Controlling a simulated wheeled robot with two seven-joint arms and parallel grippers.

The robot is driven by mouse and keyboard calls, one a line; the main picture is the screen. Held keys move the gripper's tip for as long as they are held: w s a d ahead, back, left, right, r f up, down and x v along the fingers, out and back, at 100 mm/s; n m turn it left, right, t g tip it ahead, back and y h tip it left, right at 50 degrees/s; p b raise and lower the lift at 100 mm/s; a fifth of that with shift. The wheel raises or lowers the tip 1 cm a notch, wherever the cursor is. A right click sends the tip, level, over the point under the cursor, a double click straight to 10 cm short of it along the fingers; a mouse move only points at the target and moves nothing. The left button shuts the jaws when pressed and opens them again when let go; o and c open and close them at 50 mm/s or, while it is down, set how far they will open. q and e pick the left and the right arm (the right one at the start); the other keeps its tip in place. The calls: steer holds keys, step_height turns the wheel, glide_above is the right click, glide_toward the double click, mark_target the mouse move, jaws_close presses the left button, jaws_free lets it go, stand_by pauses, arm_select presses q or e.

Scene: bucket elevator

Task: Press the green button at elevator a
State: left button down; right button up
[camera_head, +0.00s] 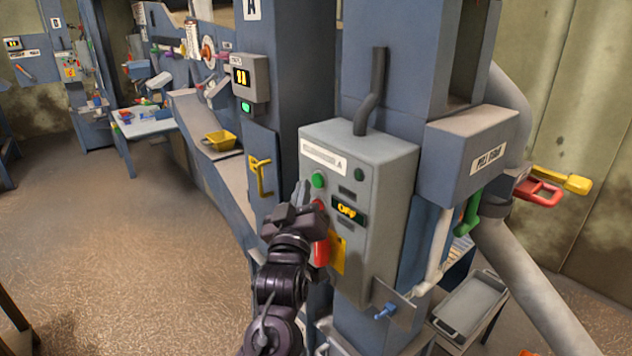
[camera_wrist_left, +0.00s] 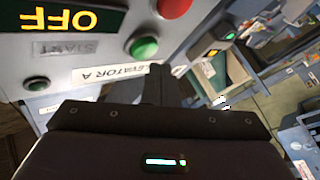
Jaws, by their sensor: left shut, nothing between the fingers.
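The grey control box (camera_head: 385,160) labelled elevator A stands on a blue column. Its round green button (camera_head: 318,180) is at the upper left of its front and appears unlit. In the left wrist view, which is upside down, the green button (camera_wrist_left: 144,47) shows beside the red button (camera_wrist_left: 174,8). My left gripper (camera_head: 302,194) is shut and empty, its tips just left of the green button in the head view. In the wrist view the fingertips (camera_wrist_left: 160,72) are close to the button, seemingly apart from it. My right gripper is not in view.
The box carries a yellow OFF display (camera_head: 348,211), a yellow tag (camera_head: 337,253) and a grey conduit (camera_head: 371,95). A second panel (camera_head: 250,78) with a green light and a yellow handle (camera_head: 262,175) are behind left. Open floor (camera_head: 110,250) lies to the left.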

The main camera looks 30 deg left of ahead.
arm_select(q)
steer(key=shift+w, duration=0.15)
stand_by(0.8)
steer(key=shift+w+d, duration=0.15)
steer(key=shift+w, duration=0.1)
steer(key=shift+w+d, duration=0.2)
steer(key=shift+w, duration=0.25)
stand_by(0.7)
steer(key=shift+s, duration=0.1)
steer(key=shift+s+a, duration=0.3)
steer(key=shift+s, duration=0.45)
steer(key=s, duration=0.1)
steer(key=s+a, duration=0.1)
steer(key=s, duration=0.1)
steer(key=s+a, duration=0.1)
steer(key=shift+s, duration=0.3)
